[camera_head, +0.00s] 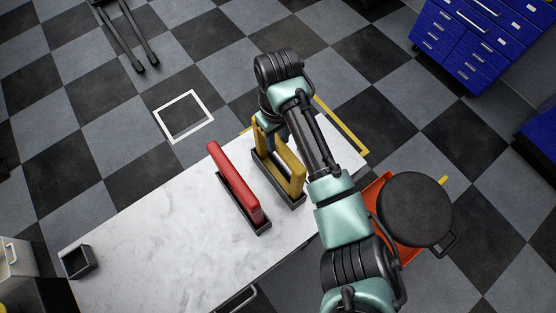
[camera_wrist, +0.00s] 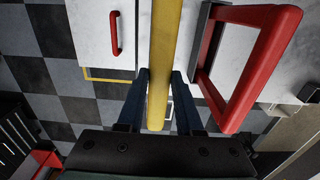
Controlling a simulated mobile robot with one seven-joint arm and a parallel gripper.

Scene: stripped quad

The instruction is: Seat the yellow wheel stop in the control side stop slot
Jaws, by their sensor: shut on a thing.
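The yellow wheel stop (camera_head: 291,167) is a frame-shaped piece standing at the far right part of the white worktop, over a dark slot (camera_head: 290,198). I cannot tell whether its base is fully down in that slot. My gripper (camera_head: 275,133) is shut on the upper far end of the yellow wheel stop. In the wrist view the yellow bar (camera_wrist: 166,45) runs between the two blue fingers of my gripper (camera_wrist: 160,76). The lower part of the stop is hidden there.
A red wheel stop (camera_head: 233,178) stands in a parallel dark slot (camera_head: 245,207) just left; it also shows in the wrist view (camera_wrist: 250,75). The white worktop (camera_head: 165,235) is clear toward the left, with a small black box (camera_head: 78,262) at its end.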

